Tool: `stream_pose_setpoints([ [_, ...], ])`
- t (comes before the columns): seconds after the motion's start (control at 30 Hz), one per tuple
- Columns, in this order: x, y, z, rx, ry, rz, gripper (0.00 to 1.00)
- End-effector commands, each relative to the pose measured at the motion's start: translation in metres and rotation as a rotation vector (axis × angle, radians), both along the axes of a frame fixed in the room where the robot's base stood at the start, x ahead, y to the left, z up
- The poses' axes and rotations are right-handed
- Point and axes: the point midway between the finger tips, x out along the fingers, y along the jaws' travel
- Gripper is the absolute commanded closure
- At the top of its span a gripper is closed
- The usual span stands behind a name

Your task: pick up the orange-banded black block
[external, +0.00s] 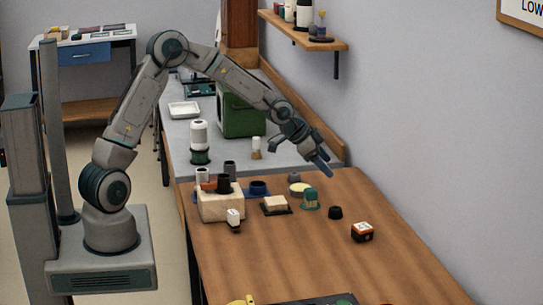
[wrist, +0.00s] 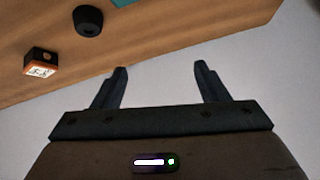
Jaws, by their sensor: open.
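The orange-banded black block (external: 362,232) sits on the wooden table toward its right side, with a pale printed face on top. In the wrist view the block (wrist: 40,63) is at the upper left, beyond my left finger. My gripper (external: 322,165) is in the air above the table's back edge, behind and to the left of the block in the external view. In the wrist view my gripper (wrist: 160,80) has its two dark fingers wide apart with nothing between them.
A small black round piece (external: 335,212) stands near the block, also in the wrist view (wrist: 88,20). A wall (external: 440,130) borders the table's right side. Bare wood (external: 290,255) lies in front.

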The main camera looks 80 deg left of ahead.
Motion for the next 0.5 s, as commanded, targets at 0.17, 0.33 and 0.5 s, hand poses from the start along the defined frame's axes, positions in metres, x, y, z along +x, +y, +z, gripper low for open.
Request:
stream_pose_setpoints([
  [0.17,0.007,-0.058,0.004,0.299,0.06,-0.45,0.33],
  [0.33,0.008,-0.106,0.007,0.578,0.101,-0.882,0.33],
  [0.5,0.006,-0.151,0.012,0.849,0.13,-1.315,0.33],
])
